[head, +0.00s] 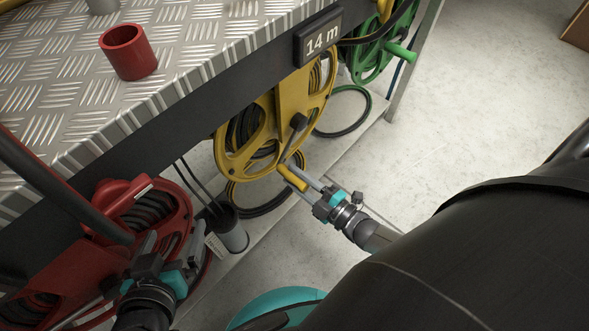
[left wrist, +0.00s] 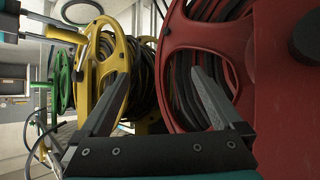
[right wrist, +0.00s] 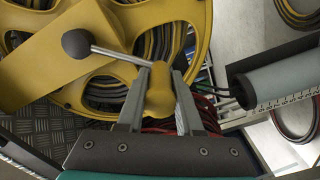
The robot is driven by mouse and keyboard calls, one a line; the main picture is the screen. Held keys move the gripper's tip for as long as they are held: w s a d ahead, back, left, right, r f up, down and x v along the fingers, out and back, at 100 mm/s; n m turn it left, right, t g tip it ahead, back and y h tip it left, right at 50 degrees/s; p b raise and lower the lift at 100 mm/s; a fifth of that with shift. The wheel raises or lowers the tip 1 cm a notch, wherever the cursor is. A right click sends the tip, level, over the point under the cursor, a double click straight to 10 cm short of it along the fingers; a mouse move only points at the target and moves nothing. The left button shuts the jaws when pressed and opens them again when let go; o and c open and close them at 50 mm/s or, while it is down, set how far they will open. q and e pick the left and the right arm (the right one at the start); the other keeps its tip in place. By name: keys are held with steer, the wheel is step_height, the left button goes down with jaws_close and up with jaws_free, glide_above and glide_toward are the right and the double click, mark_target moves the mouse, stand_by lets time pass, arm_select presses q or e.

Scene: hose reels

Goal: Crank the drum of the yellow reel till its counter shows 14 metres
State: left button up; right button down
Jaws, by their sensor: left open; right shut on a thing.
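The yellow reel (head: 262,128) hangs under the bench edge with dark hose on its drum. Its counter (head: 321,38) above it reads 14 m. My right gripper (head: 299,180) is shut on the yellow crank handle (head: 291,177), at the reel's lower right. In the right wrist view the yellow handle (right wrist: 160,92) sits between the fingers, with the crank rod (right wrist: 122,56) running to a dark hub knob. My left gripper (head: 170,250) is open and empty in front of the red reel (head: 150,215); the left wrist view shows its fingers (left wrist: 155,95) apart.
A green reel (head: 378,50) hangs beyond the yellow one. A red cup (head: 128,52) stands on the metal bench top (head: 60,95). A grey cylinder (head: 229,232) stands between the red and yellow reels. Loose hose lies under the reels.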

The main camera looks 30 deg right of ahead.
steer(key=shift+s+d+f, duration=0.1)
steer(key=shift+d+f, duration=0.05)
steer(key=c, duration=0.9)
jaws_free()
steer(key=o, duration=0.3)
